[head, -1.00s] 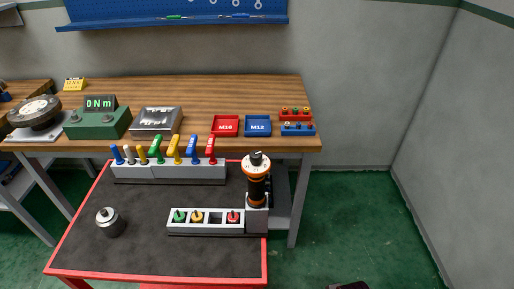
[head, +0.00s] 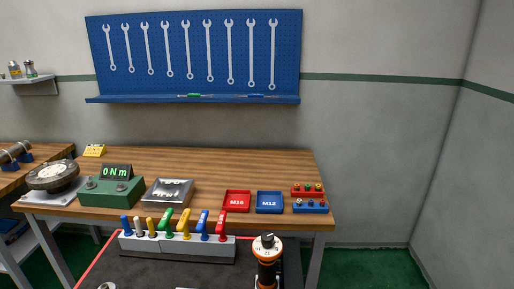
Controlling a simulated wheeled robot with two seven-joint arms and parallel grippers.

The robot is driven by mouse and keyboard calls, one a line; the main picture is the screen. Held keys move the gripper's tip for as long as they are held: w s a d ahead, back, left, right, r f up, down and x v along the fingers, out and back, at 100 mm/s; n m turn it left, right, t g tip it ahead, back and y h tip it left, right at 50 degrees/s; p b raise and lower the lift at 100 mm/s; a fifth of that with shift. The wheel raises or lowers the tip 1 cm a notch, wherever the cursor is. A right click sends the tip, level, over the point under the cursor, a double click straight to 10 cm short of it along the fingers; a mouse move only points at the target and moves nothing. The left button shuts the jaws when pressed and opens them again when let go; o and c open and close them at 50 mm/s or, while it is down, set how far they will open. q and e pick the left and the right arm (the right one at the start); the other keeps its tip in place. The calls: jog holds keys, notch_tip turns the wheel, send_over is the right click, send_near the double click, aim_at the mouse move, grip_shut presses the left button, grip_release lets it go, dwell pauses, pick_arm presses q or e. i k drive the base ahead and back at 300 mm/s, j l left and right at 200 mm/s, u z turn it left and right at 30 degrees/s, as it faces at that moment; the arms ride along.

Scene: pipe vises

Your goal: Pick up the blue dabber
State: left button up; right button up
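Several blue things could be the dabber, and I cannot tell for sure which one is. A short blue cylinder (head: 126,226) stands at the left end of the grey rack (head: 190,249) on the cart. A taller blue handle (head: 203,223) stands in the same rack, between a yellow handle (head: 184,223) and a red one (head: 221,225). A thin blue tool (head: 256,96) lies on the pegboard ledge, right of a thin green tool (head: 190,96). Neither of my grippers shows in the head view.
The wooden bench (head: 140,160) stands behind the cart. An orange and black tool (head: 267,262) rises upright in front.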

aim_at(127, 232)
jog(key=i+j, duration=0.1)
jog(key=j, duration=1.45)
jog(key=i+j+z, duration=0.1)
jog(key=j, duration=1.45)
